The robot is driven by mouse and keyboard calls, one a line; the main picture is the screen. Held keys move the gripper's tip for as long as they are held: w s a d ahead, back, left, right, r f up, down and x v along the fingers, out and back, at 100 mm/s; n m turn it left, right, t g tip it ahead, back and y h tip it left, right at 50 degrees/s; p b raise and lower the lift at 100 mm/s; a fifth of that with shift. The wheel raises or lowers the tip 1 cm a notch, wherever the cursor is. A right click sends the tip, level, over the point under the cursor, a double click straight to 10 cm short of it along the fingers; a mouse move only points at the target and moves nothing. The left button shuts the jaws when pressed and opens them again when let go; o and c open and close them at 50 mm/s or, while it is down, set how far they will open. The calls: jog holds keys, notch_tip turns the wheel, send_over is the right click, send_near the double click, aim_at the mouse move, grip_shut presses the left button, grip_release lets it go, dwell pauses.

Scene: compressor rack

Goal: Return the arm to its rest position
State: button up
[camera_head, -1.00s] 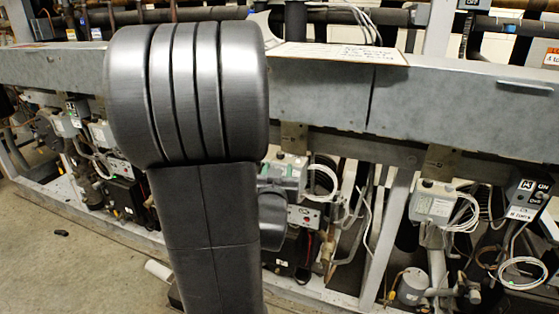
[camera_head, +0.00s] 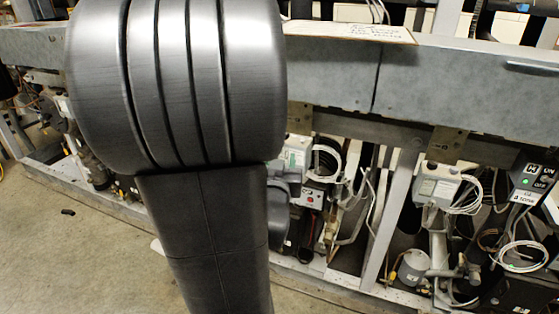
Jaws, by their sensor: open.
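My arm fills the left middle of the head view, with a large dark grey rounded joint above a boxy link. It stands in front of the compressor rack (camera_head: 330,72) and hides part of it. My gripper does not show; it is out of the picture or hidden behind the arm links.
A control box with a switch (camera_head: 528,185) hangs at the right. A grey junction box with coiled white wires (camera_head: 436,188) is beside it. A paper sheet (camera_head: 350,31) lies on the rack's top beam.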

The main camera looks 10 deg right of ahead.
jog(key=x, duration=1.4)
jog(key=shift+s, duration=0.1)
jog(key=shift+f, duration=0.1)
jog(key=shift+a+r+m+h+p, duration=0.1)
jog(key=shift+r+m+h+p, duration=0.25)
jog(key=shift+p, duration=0.85)
jog(key=m+g+h+p, duration=0.2)
jog(key=h+p, duration=0.1)
jog(key=p, duration=0.2)
jog(key=m+g+h+p, duration=0.3)
jog(key=h+p, duration=0.1)
jog(key=p, duration=0.1)
jog(key=shift+f, duration=0.1)
jog(key=b+v, duration=0.1)
jog(key=v, duration=1.1)
jog(key=shift+a+f+b, duration=0.2)
jog(key=shift+b, duration=0.1)
jog(key=shift+s, duration=0.1)
